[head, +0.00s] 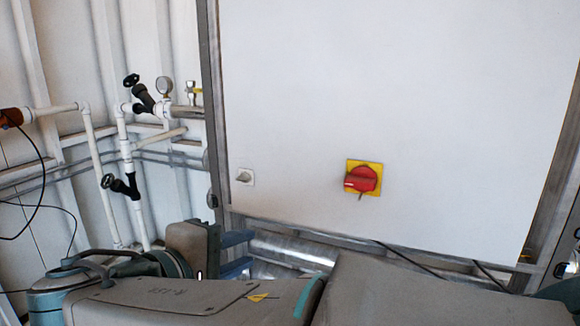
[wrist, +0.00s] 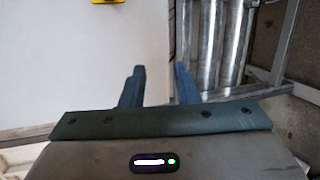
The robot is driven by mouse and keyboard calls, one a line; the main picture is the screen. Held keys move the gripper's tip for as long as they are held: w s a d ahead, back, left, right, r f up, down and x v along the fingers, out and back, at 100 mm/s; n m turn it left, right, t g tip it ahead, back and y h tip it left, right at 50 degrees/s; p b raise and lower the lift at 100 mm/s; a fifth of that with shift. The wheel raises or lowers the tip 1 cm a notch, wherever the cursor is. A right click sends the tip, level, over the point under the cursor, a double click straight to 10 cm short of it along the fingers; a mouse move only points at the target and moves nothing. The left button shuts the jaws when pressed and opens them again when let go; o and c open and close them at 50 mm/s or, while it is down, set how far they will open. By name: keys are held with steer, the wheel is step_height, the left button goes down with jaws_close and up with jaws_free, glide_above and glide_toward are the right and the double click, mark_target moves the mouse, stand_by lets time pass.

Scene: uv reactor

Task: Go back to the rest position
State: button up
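My gripper (wrist: 160,84) shows in the wrist view with its two blue fingers spread apart and nothing between them. In the head view my gripper (head: 243,254) is at the lower middle-left, below the white cabinet, partly hidden behind my arm. The red rotary switch (head: 361,179) on its yellow plate sits on the cabinet front, up and to the right of the gripper and apart from it. A small grey switch (head: 244,176) is on the cabinet's lower left. In the wrist view, only the edge of the yellow plate (wrist: 106,2) shows at the top.
The white cabinet panel (head: 400,80) fills the middle. Shiny metal tubes (head: 290,250) lie below it, and also show beside the fingers in the wrist view (wrist: 215,45).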

steer(key=s+d+r+m+g+y+p, duration=0.2)
steer(key=d+m+g+y+p, duration=0.2)
steer(key=d+p, duration=0.7)
steer(key=s+d+r+m+g+y+p, duration=0.2)
steer(key=s+d+m+g+y+p, duration=0.1)
steer(key=d+m+p, duration=0.5)
steer(key=d+g+y+p, duration=0.1)
steer(key=d+g+p, duration=0.1)
steer(key=p, duration=0.3)
steer(key=shift+s+d+r+m, duration=0.15)
steer(key=shift+d+r+m, duration=0.2)
steer(key=shift+d, duration=0.4)
